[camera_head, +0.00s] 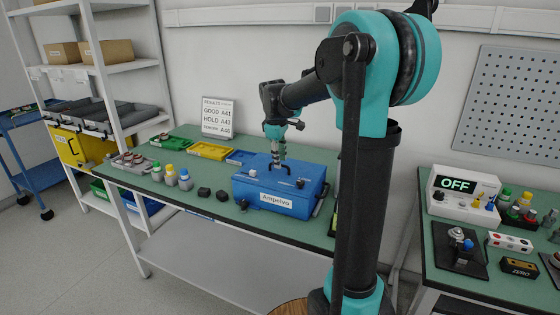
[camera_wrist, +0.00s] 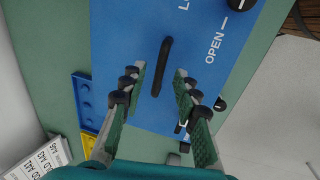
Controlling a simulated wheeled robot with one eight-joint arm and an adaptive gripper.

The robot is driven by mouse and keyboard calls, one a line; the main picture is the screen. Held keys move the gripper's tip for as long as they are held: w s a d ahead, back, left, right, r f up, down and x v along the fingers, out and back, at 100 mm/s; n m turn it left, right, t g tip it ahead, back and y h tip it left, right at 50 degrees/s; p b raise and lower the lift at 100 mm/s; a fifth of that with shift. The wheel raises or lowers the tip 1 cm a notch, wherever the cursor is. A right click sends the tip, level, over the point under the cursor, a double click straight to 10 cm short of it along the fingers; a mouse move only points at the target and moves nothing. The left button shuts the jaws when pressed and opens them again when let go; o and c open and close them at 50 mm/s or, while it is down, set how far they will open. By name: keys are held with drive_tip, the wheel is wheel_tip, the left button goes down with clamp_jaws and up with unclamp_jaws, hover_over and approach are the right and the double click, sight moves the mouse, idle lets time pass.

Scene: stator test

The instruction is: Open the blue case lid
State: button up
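The blue case (camera_head: 262,190) stands on the green bench with its lid down. Its front label reads "Ampelvo". The wrist view shows its blue top (camera_wrist: 125,30) with the word OPEN, part of another word and a black knob (camera_wrist: 240,3) at the upper edge. A black bar handle (camera_wrist: 164,50) runs along the top. My gripper (camera_head: 277,164) points down over the case. In the wrist view my gripper (camera_wrist: 160,72) is open, one finger on each side of the handle, with gaps. I cannot tell how far the fingertips are above the lid.
Small bottles (camera_head: 170,174) and black blocks (camera_head: 204,193) stand left of the case. Yellow (camera_head: 208,151) and green (camera_head: 172,144) trays lie behind them. A results sign (camera_head: 218,117) stands at the back. A second bench at right holds a box reading OFF (camera_head: 458,184).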

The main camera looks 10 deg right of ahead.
drive_tip(key=shift+w+d+f, duration=0.1)
drive_tip(key=shift+f, duration=0.45)
clamp_jaws()
